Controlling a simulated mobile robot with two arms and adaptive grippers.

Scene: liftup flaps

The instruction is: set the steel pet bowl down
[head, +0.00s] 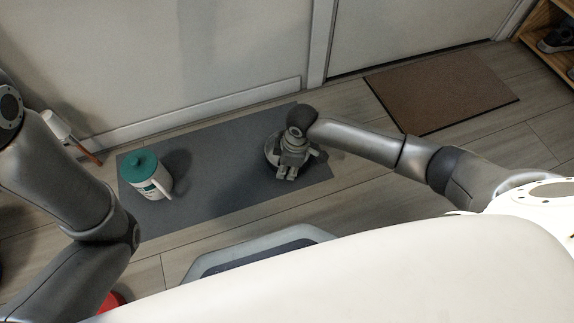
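The steel pet bowl (270,150) shows as a round rim on or just above the grey mat (225,187), toward its right end. My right gripper (286,174) is over the bowl and hides most of it. Its fingers point down toward the bowl's near side. I cannot tell whether they are closed on the rim, or whether the bowl touches the mat. My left arm is at the left edge, and its gripper is not in view.
A white container with a teal lid (146,170) stands on the mat's left part. A brown doormat (440,90) lies by the door. A wall (220,60) runs behind the mat. A shoe shelf (550,50) is at top right. The mat's middle is clear.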

